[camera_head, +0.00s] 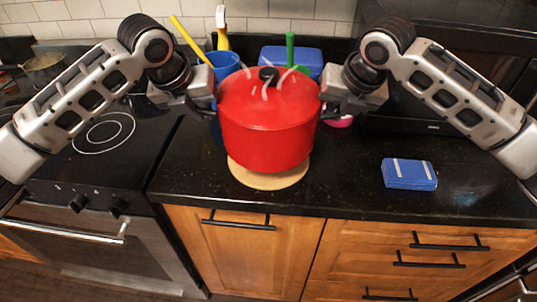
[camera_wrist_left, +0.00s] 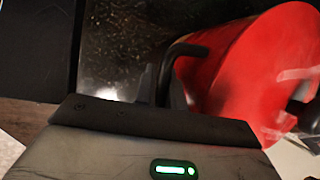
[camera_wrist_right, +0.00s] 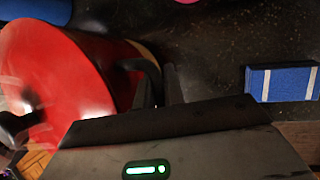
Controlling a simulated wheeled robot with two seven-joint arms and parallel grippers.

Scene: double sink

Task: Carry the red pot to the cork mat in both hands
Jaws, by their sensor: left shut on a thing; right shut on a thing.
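The red pot (camera_head: 268,125), with a lid and black knob, is upright over the round cork mat (camera_head: 268,178) on the black counter. The mat's front edge shows below the pot; whether the pot touches it or hangs just above, I cannot tell. My left gripper (camera_head: 208,92) is shut on the pot's left handle, a dark bar in the left wrist view (camera_wrist_left: 185,50). My right gripper (camera_head: 328,95) is shut on the right handle, which shows in the right wrist view (camera_wrist_right: 140,68). The pot hides most of the mat.
A blue and white box (camera_head: 409,174) lies on the counter to the right. Behind the pot are a blue cup (camera_head: 222,63), a blue container (camera_head: 291,57) and a spray bottle (camera_head: 222,30). A stove (camera_head: 100,140) is at left.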

